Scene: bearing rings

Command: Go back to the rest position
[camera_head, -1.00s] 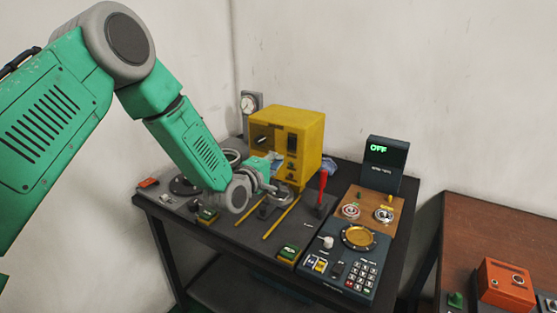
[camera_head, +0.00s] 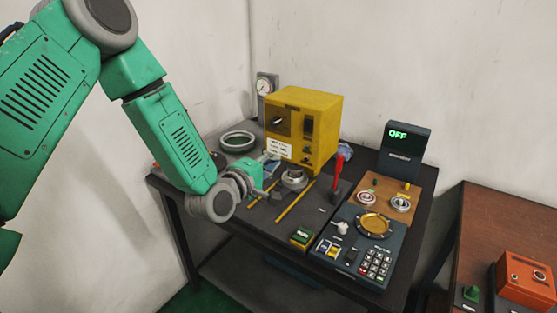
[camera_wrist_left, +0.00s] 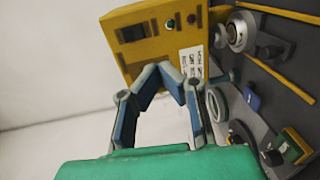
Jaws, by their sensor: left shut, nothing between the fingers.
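The bearing also shows in the left wrist view (camera_wrist_left: 238,32). A larger pale ring (camera_head: 238,141) lies at the table's back left. My right gripper is out of view.
Two yellow strips (camera_head: 296,202) lie before the machine. A red-handled tool (camera_head: 337,178) stands to the right. Two small rings lie on a wooden board (camera_head: 388,194). A brown table (camera_head: 500,225) stands at right.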

